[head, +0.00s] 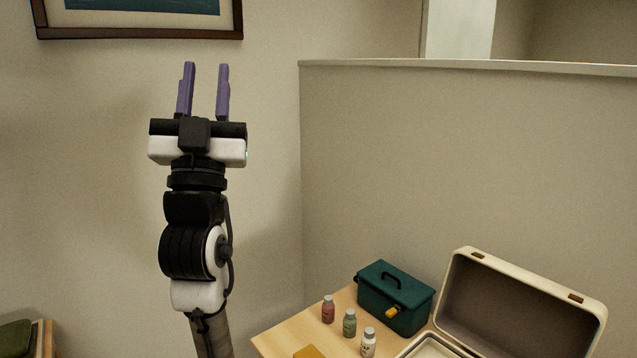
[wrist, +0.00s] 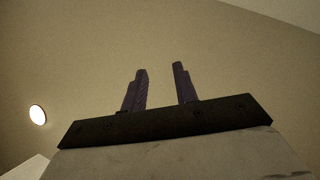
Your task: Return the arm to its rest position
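My gripper (head: 205,78) is raised high at the left of the head view, with its two purple fingers pointing up. The fingers stand apart with nothing between them. My arm is upright below it, against the bare wall. In the wrist view my gripper (wrist: 158,78) also shows open and empty, with only plain wall or ceiling behind the fingers.
A wooden table (head: 281,337) at the lower right holds a green box (head: 395,300) with a handle, several small bottles (head: 349,323) and an open cream suitcase (head: 525,305). A half-height partition (head: 470,160) stands behind. A framed picture (head: 140,33) hangs above my gripper. A round light (wrist: 37,115) shows in the wrist view.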

